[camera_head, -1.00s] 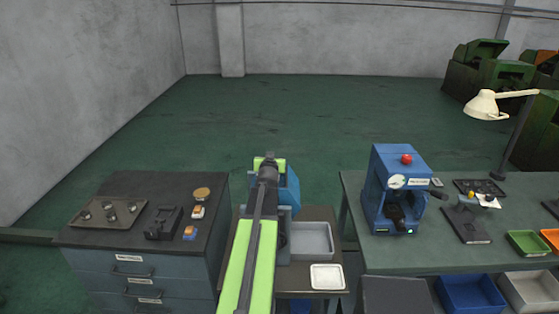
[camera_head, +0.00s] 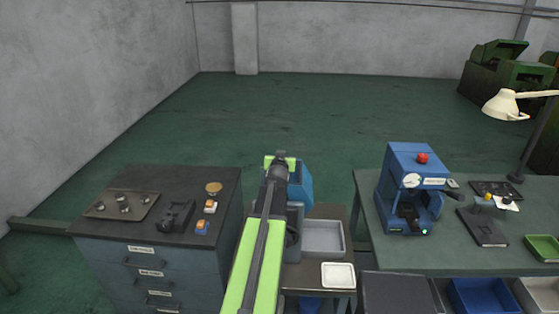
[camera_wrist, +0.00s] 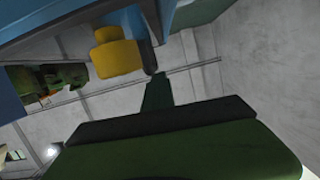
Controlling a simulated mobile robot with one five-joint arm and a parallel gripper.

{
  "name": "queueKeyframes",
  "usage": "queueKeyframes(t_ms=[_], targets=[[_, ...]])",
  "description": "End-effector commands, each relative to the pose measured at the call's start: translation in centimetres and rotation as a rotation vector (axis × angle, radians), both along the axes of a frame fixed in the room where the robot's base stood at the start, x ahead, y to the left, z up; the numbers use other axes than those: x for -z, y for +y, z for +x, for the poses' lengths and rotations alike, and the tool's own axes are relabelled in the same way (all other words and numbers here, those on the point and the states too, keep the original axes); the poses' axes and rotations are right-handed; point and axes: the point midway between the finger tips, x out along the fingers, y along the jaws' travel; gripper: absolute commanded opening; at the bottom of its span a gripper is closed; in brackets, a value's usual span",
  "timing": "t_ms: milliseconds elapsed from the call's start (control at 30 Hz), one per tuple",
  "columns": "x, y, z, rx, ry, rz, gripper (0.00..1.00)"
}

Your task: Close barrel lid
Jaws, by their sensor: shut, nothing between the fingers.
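A blue machine part (camera_head: 301,187), which I take to be the barrel unit, stands on the small middle stand, mostly hidden behind my arm. I cannot tell its lid from its body in the head view. In the wrist view a blue surface (camera_wrist: 195,12) crosses the top, with a yellow block (camera_wrist: 116,55) hanging below it. My gripper (camera_wrist: 157,82) is shut and empty, pointing up toward the blue surface beside the yellow block. I cannot tell whether it touches. My gripper's fingertips are hidden in the head view.
A grey bin (camera_head: 322,238) and a white tray (camera_head: 338,275) are right of my arm. A dark-topped drawer cabinet (camera_head: 140,215) stands left. A green workbench (camera_head: 460,255) with a blue press (camera_head: 408,185) stands right. The floor behind (camera_head: 300,115) is clear.

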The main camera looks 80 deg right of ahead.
Motion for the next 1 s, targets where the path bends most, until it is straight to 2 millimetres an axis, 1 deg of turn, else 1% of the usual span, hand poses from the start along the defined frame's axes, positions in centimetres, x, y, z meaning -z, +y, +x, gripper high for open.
queueKeyframes(t_ms=[167,267,400,433,467,500,600,700,833,1000], targets=[[-0.8,0.0,0.0,0.0,0.0,0.001,0.0],[-2.1,0.0,0.3,-0.002,0.0,0.001,0.0],[-4.9,0.1,0.9,-0.006,0.0,0.0,0.0],[-5.2,0.6,0.9,-0.007,0.001,0.0,0.0],[-4.9,1.9,0.8,-0.006,0.002,0.0,0.0],[-5.0,3.2,0.7,-0.004,0.001,0.0,0.0],[-5.8,6.1,0.6,-0.004,0.001,0.0,0.0],[-6.3,8.4,0.7,-0.005,0.001,0.0,0.0],[-6.5,9.9,0.8,-0.007,0.0,0.0,0.0],[-6.5,9.9,0.9,-0.009,0.0,-0.001,0.0]])
